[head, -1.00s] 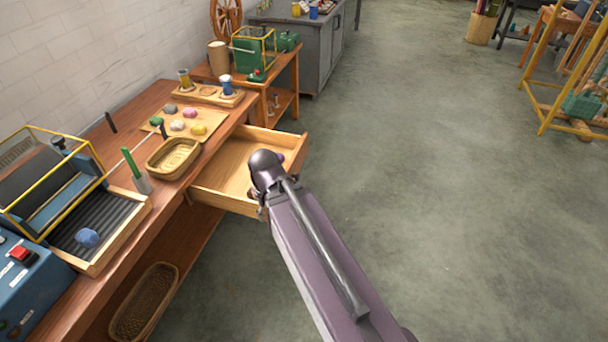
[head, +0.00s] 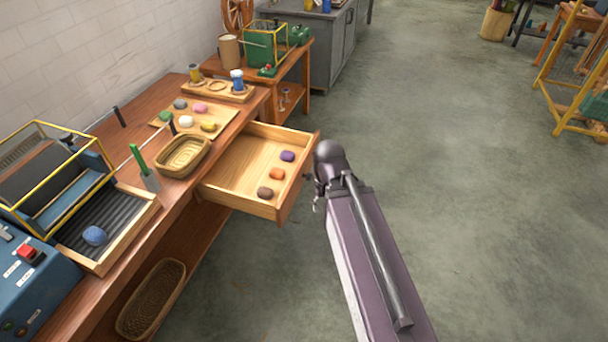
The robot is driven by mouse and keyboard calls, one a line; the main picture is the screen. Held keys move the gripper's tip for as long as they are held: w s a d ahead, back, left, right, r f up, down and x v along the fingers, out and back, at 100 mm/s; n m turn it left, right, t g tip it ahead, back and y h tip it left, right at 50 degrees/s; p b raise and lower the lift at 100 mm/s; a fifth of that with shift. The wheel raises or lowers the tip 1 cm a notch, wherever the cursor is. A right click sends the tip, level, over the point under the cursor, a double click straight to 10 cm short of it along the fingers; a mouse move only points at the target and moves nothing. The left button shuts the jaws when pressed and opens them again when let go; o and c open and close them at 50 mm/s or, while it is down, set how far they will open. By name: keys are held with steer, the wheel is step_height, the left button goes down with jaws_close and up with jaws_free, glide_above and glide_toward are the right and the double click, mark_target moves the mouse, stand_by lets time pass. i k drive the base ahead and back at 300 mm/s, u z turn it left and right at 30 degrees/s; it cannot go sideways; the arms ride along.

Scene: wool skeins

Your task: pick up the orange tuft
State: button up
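The orange tuft (head: 276,174) lies in the open wooden drawer (head: 236,176), between a purple tuft (head: 287,156) behind it and a brown tuft (head: 265,193) in front of it. My gripper (head: 318,203) is at the end of my arm, just right of the drawer's front panel and apart from the tuft. Its fingers are mostly hidden by the wrist, so I cannot tell whether they are open.
A wicker basket (head: 183,155) stands on the workbench (head: 188,193) beside the drawer. A board (head: 217,116) with several tufts lies behind it. A machine tray (head: 133,228) with a blue tuft is at left. The floor (head: 450,180) to the right is clear.

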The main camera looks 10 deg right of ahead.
mark_target(275, 173)
steer(key=z, duration=0.1)
steer(key=i, duration=0.95)
steer(key=u, duration=0.05)
